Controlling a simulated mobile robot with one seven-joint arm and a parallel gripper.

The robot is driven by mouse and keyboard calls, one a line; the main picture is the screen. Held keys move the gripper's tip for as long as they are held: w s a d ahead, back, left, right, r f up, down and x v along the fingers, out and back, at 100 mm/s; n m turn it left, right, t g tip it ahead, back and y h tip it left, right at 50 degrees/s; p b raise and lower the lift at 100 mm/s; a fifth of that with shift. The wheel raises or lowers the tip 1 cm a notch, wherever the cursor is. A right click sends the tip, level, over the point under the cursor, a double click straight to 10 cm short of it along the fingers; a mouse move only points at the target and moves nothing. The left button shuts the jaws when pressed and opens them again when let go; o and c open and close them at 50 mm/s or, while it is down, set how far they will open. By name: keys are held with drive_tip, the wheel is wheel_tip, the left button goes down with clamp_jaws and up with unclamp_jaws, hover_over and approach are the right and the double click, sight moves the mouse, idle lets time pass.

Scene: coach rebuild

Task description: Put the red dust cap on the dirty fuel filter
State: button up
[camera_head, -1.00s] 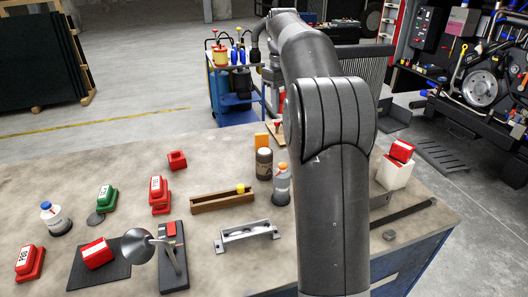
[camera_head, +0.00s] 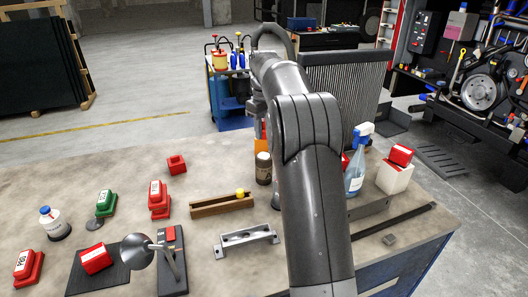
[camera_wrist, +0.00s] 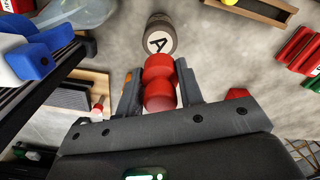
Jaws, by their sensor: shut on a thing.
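My gripper (camera_wrist: 160,84) is shut on a rounded red piece (camera_wrist: 158,98), which looks like the dust cap. In the wrist view, the piece lies between the two dark fingers. A brown canister with a black letter A on its pale end (camera_wrist: 158,41) shows just beyond it; it may be the fuel filter. I cannot tell whether the cap touches it. In the head view, a dark brown canister with a pale top (camera_head: 263,170) stands upright on the bench, left of my arm. My gripper is mostly hidden there behind my arm.
A wooden tray (camera_head: 222,206) and a grey metal bracket (camera_head: 247,238) lie nearby. A blue spray bottle (camera_head: 355,172) and a white box (camera_head: 394,178) stand right of my arm. Several red boxes and a lamp (camera_head: 136,252) occupy the left.

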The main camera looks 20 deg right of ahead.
sight(264, 156)
drive_tip(key=shift+f, duration=3.6)
drive_tip(key=shift+f, duration=0.15)
drive_tip(key=o, duration=1)
drive_tip(key=shift+c, duration=0.2)
wheel_tip(264, 156, up, 12)
drive_tip(key=shift+r, duration=0.25)
